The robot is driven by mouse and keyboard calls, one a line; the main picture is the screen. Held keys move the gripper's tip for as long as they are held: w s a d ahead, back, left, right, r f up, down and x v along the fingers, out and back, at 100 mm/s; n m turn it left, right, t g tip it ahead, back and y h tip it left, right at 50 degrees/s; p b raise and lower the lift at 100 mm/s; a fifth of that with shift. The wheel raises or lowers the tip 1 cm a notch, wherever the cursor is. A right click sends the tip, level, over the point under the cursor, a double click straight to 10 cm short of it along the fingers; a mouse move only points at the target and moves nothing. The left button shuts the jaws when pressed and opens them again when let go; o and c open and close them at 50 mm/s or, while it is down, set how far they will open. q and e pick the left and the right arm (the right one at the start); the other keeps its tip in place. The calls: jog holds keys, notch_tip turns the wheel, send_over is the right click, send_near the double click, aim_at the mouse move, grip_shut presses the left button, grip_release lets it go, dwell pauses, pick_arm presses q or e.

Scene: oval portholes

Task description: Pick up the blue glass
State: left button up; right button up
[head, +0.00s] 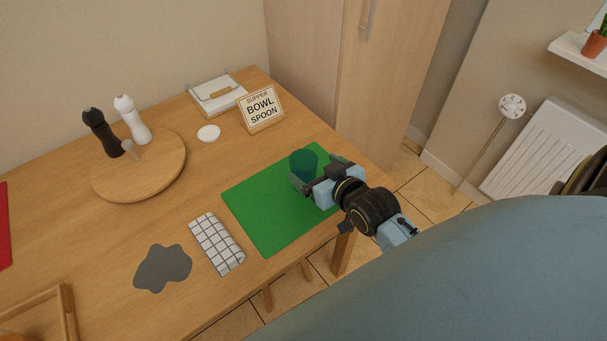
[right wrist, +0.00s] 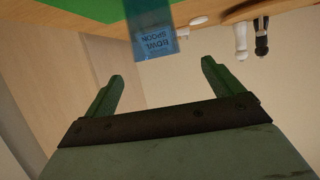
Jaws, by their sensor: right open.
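The blue glass (head: 303,160) is see-through and looks teal against the green mat (head: 262,222) that it stands on, near the mat's right part. It also shows in the right wrist view (right wrist: 154,30), where the sign's lettering shows through it. My right gripper (head: 313,175) is open beside the glass and partly hides its lower right side. In the right wrist view the open fingers (right wrist: 162,70) point toward the glass, which lies beyond the fingertips, roughly in line with the gap. Nothing is between the fingers. My left gripper is out of view.
A supper sign (head: 262,108) stands behind the mat, with a white disc (head: 209,133) to its left. A checked cloth (head: 217,244) lies left of the mat. A round board (head: 150,172) bears a black mill (head: 103,135) and a white mill (head: 133,122). The table's edge is close to the right.

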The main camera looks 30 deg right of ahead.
aim_at(297, 156)
jog(key=x, duration=0.6)
jog(key=b+x, duration=0.1)
jog(key=x, duration=0.2)
jog(key=shift+d+f+b, duration=0.2)
jog(key=shift+f+b, duration=0.05)
jog(key=shift+b, duration=0.05)
jog(key=shift+c, duration=0.2)
jog(key=shift+r, duration=0.1)
jog(key=c, duration=1.5)
